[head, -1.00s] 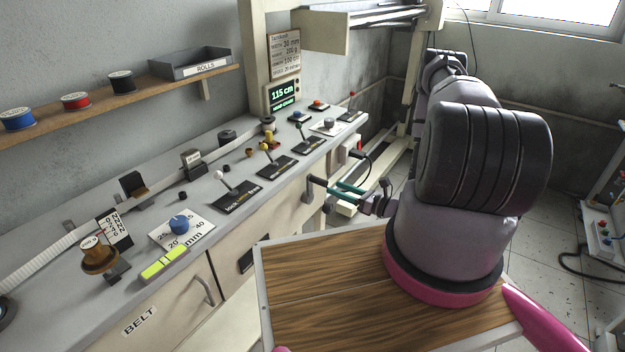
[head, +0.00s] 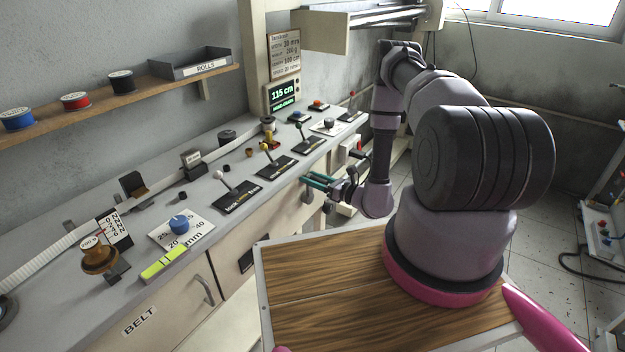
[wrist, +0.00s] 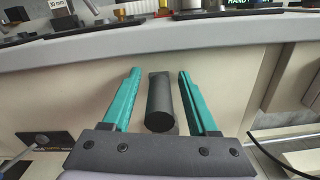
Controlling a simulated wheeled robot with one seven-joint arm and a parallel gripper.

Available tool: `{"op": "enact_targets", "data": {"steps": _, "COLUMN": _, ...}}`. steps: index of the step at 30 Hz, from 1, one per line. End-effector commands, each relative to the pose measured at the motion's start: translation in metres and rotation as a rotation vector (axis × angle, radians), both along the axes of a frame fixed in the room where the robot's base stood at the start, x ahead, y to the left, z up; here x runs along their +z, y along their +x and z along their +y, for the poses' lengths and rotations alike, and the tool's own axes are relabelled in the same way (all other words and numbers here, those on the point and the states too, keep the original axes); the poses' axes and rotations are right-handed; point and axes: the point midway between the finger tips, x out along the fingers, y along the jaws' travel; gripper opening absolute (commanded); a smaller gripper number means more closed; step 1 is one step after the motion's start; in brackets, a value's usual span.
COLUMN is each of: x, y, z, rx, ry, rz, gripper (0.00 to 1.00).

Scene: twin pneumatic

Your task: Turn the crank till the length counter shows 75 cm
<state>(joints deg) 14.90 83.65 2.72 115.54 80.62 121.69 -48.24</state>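The length counter (head: 282,94) on the bench's back post reads 115 cm in green, with a smaller line beneath that I cannot read surely. A dark grey crank handle (wrist: 160,103) points out from the bench front in the wrist view. In the head view the crank (head: 307,193) is partly hidden by my gripper (head: 318,181). My gripper also shows in the wrist view (wrist: 158,100), with its two teal fingers apart, one on each side of the handle. Gaps show between the handle and both fingers, so it is not gripped.
The bench top (head: 150,205) carries several levers, a blue dial (head: 179,223) and a yellow level (head: 164,263). A red-and-black fitting (head: 357,149) sticks out of the bench front beyond my gripper. A dark cable runs at right in the wrist view (wrist: 265,152).

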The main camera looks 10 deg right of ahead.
Motion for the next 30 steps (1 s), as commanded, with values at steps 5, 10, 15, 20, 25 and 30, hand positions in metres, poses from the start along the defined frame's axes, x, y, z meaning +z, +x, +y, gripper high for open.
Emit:
{"op": "enact_targets", "data": {"steps": 5, "x": -0.0001, "y": -0.0002, "z": 0.0, "rx": 0.0, "ry": 0.0, "rz": 0.0, "gripper": 0.0}}
{"op": "enact_targets", "data": {"steps": 10, "x": -0.0002, "y": -0.0005, "z": -0.0001, "rx": 0.0, "ry": 0.0, "rz": 0.0, "gripper": 0.0}}
{"op": "enact_targets", "data": {"steps": 15, "x": -0.0002, "y": -0.0007, "z": 0.0, "rx": 0.001, "ry": 0.0, "rz": 0.001, "gripper": 0.0}}
{"op": "enact_targets", "data": {"steps": 20, "x": -0.0003, "y": -0.0008, "z": 0.0, "rx": 0.001, "ry": 0.0, "rz": 0.001, "gripper": 0.0}}
{"op": "enact_targets", "data": {"steps": 25, "x": -0.0005, "y": -0.0011, "z": 0.0001, "rx": 0.001, "ry": 0.0, "rz": 0.001, "gripper": 0.0}}
{"op": "enact_targets", "data": {"steps": 30, "x": -0.0005, "y": -0.0012, "z": 0.0001, "rx": 0.001, "ry": 0.0, "rz": 0.003, "gripper": 0.0}}
